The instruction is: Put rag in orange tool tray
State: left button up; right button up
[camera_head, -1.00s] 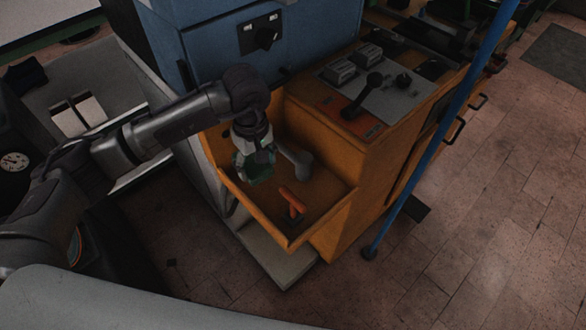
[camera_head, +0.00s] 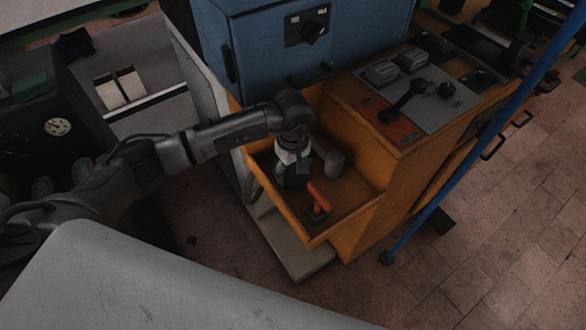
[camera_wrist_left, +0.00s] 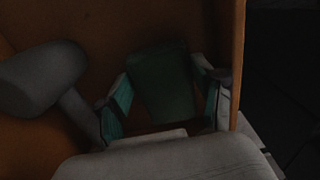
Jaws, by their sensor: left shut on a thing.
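The dark green rag (camera_wrist_left: 160,82) is between the fingers of my left gripper (camera_wrist_left: 165,104) in the left wrist view. My left gripper (camera_head: 291,176) is shut on it. In the head view the gripper points down inside the orange tool tray (camera_head: 352,221), near its left wall. Only a small dark green part of the rag (camera_head: 293,181) shows there, below the fingers. Whether the rag touches the tray floor cannot be told. My right gripper is not in view.
A grey mallet-like tool (camera_head: 332,161) and an orange-handled tool (camera_head: 318,197) are in the tray, close to the gripper. A blue cabinet (camera_head: 270,50) stands behind. A control panel (camera_head: 425,97) is to the right, with a blue pole (camera_head: 470,165) beyond.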

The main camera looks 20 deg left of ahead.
aim_at(294, 173)
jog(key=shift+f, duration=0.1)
pick_arm(q)
jog(key=o, duration=0.7)
jog(key=shift+f, duration=0.1)
jog(key=o, duration=0.4)
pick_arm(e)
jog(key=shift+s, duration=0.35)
pick_arm(q)
jog(key=shift+r, duration=0.2)
notch_tip(294, 173, up, 12)
jog(key=shift+b, duration=0.55)
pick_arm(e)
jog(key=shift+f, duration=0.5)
pick_arm(q)
jog(key=shift+d, duration=0.1)
